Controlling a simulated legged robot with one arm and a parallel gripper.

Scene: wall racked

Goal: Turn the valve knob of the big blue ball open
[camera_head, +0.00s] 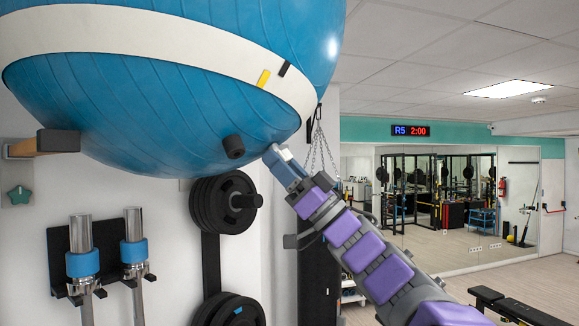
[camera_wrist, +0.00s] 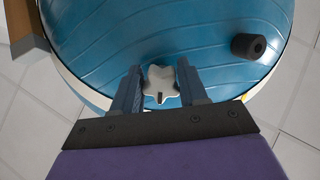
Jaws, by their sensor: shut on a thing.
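The big blue ball (camera_head: 180,105) with a white band rests high on the wall, filling the upper left of the head view. It also fills most of the wrist view (camera_wrist: 120,40). A pale, lobed valve knob (camera_wrist: 160,84) sits on its surface between my two fingers in the wrist view. My gripper (camera_wrist: 160,72) is shut on this knob, one finger on each side. In the head view, my gripper (camera_head: 271,154) meets the ball's lower right side, and the knob is hidden there. A black stub (camera_head: 233,146) sticks out nearby; it also shows in the wrist view (camera_wrist: 248,46).
A wooden rack arm (camera_head: 45,144) with a dark end is at the ball's left. Black weight plates (camera_head: 222,203) hang below the ball. Metal bars with blue collars (camera_head: 82,262) hang at lower left. The room is open to the right, with a bench (camera_head: 515,308).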

